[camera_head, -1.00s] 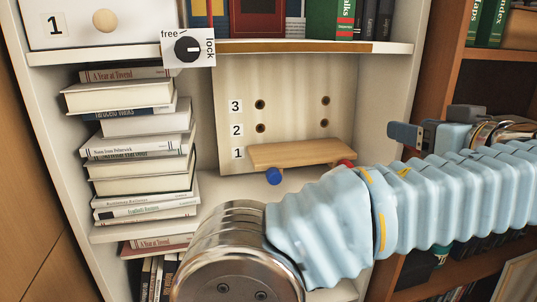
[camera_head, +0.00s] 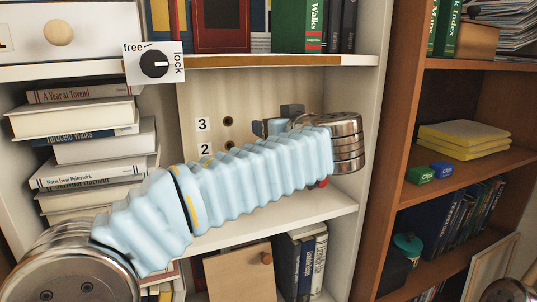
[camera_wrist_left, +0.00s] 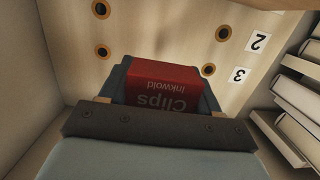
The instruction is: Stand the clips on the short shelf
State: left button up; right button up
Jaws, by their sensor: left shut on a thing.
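A red clips box (camera_wrist_left: 160,85) is between the fingers of my left gripper (camera_wrist_left: 163,92) in the left wrist view, its lettering upside down. In the head view my left gripper (camera_head: 276,121) is inside the white bookcase bay, in front of the holed back panel (camera_head: 258,92); the red box is hidden there. The short shelf is hidden behind my arm; a bit of its red peg (camera_head: 322,184) shows below the arm. A green clips box (camera_head: 420,173) and a blue clips box (camera_head: 441,170) stand on the brown bookcase. My right gripper is not in view.
A tall book stack (camera_head: 95,140) fills the bay's left side. A dial (camera_head: 154,64) marked free and lock hangs at the shelf edge above, its pointer toward lock. A yellow stack (camera_head: 465,138) lies behind the small boxes. The bay's upright (camera_head: 370,150) is close right of my wrist.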

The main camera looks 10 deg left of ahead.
pick_arm(q)
jog(key=w+f, duration=0.1)
jog(key=w+a+f, duration=0.1)
jog(key=shift+a+f, duration=0.1)
jog(key=shift+f, duration=0.3)
jog(key=shift+w+a+f+b, duration=0.1)
jog(key=shift+f+b, duration=0.05)
jog(key=shift+f, duration=0.8)
jog(key=shift+w+a+f+b, duration=0.1)
jog(key=shift+f+b, duration=0.05)
jog(key=shift+f, duration=0.8)
jog(key=shift+f, duration=0.15)
jog(key=o, duration=1.1)
jog(key=shift+c, duration=0.2)
